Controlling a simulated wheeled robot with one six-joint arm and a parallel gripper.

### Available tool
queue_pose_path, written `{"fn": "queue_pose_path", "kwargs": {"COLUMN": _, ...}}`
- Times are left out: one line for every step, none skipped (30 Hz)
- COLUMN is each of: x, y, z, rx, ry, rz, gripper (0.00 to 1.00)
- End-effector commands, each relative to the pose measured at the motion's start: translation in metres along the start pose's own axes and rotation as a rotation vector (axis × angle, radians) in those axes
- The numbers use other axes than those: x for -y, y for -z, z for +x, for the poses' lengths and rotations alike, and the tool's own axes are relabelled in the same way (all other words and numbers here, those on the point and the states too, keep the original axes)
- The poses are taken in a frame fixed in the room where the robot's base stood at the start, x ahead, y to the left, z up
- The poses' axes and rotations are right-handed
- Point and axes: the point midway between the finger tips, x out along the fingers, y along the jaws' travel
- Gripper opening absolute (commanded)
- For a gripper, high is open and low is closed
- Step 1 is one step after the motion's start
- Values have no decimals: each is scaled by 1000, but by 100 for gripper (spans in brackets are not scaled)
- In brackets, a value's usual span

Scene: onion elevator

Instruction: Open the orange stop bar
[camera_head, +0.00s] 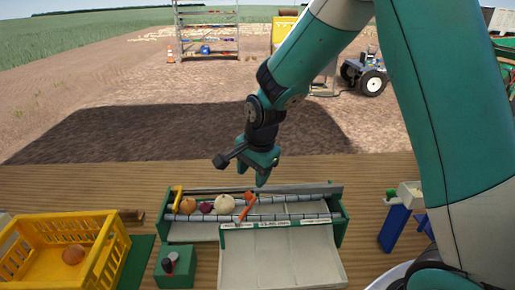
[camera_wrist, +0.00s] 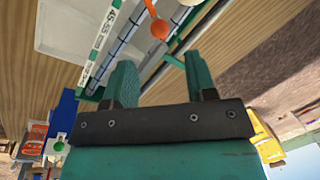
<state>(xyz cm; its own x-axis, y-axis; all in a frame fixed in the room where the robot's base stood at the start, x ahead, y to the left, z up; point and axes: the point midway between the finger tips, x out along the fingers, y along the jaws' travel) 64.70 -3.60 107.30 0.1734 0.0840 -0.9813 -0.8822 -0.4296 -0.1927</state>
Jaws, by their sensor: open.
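The orange stop bar (camera_head: 246,205) lies across the roller conveyor (camera_head: 295,209) on the table, with a round orange knob at its far end. A white onion (camera_head: 224,203), a red onion (camera_head: 206,207) and a brown onion (camera_head: 188,205) lie in a row to its left. My gripper (camera_head: 262,181) is open and empty, pointing down above the conveyor's far side, close to the knob and apart from it. In the wrist view, the knob of the stop bar (camera_wrist: 159,28) shows beyond the gap between my two green fingers (camera_wrist: 160,68).
A yellow bar (camera_head: 178,198) stands at the conveyor's left end. A yellow crate (camera_head: 112,258) with an onion stands at the left. A green control box (camera_head: 175,268) sits in front. A pale tray (camera_head: 280,262) slopes toward me. A blue-legged item (camera_head: 394,228) stands right.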

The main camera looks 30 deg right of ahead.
Motion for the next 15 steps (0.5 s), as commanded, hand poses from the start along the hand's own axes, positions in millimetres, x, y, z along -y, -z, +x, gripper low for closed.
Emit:
{"fn": "queue_pose_path", "kwargs": {"x": 1, "y": 0, "z": -14, "rx": -3, "ry": 8, "rz": 0, "gripper": 51}}
{"fn": "queue_pose_path", "kwargs": {"x": 1, "y": 0, "z": -21, "rx": -3, "ry": 7, "rz": 0, "gripper": 51}}
{"fn": "queue_pose_path", "kwargs": {"x": 1, "y": 0, "z": -32, "rx": -3, "ry": 7, "rz": 0, "gripper": 51}}
{"fn": "queue_pose_path", "kwargs": {"x": 1, "y": 0, "z": -39, "rx": -3, "ry": 7, "rz": 0, "gripper": 51}}
{"fn": "queue_pose_path", "kwargs": {"x": 1, "y": 0, "z": -46, "rx": -3, "ry": 7, "rz": 0, "gripper": 51}}
{"fn": "queue_pose_path", "kwargs": {"x": 1, "y": 1, "z": -55, "rx": -3, "ry": 7, "rz": 0, "gripper": 51}}
{"fn": "queue_pose_path", "kwargs": {"x": 1, "y": 0, "z": -61, "rx": -2, "ry": 6, "rz": 0, "gripper": 51}}
{"fn": "queue_pose_path", "kwargs": {"x": 1, "y": 0, "z": -67, "rx": -2, "ry": 6, "rz": 0, "gripper": 51}}
{"fn": "queue_pose_path", "kwargs": {"x": 0, "y": 0, "z": -74, "rx": -2, "ry": 5, "rz": 0, "gripper": 51}}
{"fn": "queue_pose_path", "kwargs": {"x": 0, "y": 0, "z": -78, "rx": -1, "ry": 4, "rz": 0, "gripper": 51}}
{"fn": "queue_pose_path", "kwargs": {"x": 1, "y": 0, "z": -82, "rx": -1, "ry": 4, "rz": 0, "gripper": 51}}
{"fn": "queue_pose_path", "kwargs": {"x": 1, "y": 0, "z": -87, "rx": -1, "ry": 3, "rz": 0, "gripper": 51}}
{"fn": "queue_pose_path", "kwargs": {"x": 1, "y": 0, "z": -90, "rx": -1, "ry": 3, "rz": 0, "gripper": 51}}
{"fn": "queue_pose_path", "kwargs": {"x": 1, "y": 0, "z": -92, "rx": -1, "ry": 3, "rz": 0, "gripper": 51}}
{"fn": "queue_pose_path", "kwargs": {"x": 0, "y": 0, "z": -95, "rx": 0, "ry": 2, "rz": 0, "gripper": 51}}
